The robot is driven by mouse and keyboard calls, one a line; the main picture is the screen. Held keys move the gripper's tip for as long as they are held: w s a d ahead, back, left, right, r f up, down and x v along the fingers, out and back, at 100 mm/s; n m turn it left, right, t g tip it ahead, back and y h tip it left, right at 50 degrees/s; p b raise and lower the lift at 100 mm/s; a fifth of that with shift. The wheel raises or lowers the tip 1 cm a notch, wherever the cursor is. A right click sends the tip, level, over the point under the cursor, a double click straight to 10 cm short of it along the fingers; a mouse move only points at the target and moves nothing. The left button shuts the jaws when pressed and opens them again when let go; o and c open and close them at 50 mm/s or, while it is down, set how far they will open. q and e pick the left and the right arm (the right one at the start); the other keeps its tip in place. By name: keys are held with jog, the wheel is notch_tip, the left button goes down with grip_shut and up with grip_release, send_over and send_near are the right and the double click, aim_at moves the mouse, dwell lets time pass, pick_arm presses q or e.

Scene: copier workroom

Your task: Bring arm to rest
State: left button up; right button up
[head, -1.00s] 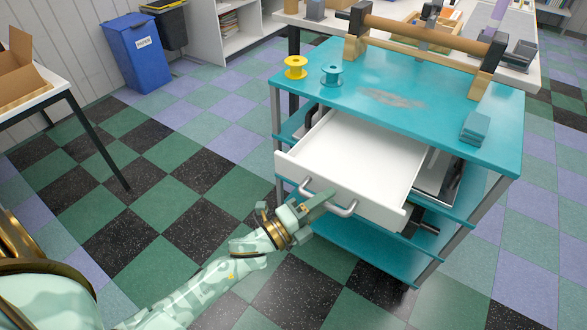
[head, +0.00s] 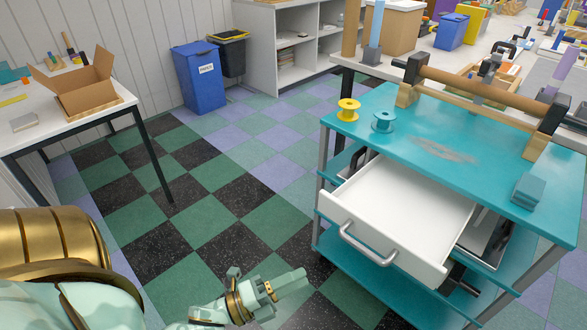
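My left gripper (head: 290,283) is in the lower middle of the head view, off the drawer handle and to its left, over the checkered floor. Nothing shows between its fingers, which appear close together; whether they are fully shut is unclear. The white drawer (head: 397,217) of the teal cart stands pulled out and looks empty. Its grey bar handle (head: 366,247) is free. My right gripper is not in view.
The teal cart (head: 470,179) carries a yellow spool (head: 347,110), a blue spool (head: 383,121) and a roller frame. A white table (head: 60,117) with an open cardboard box (head: 88,90) stands at left. Floor between them is clear. A blue bin (head: 199,80) stands at the back.

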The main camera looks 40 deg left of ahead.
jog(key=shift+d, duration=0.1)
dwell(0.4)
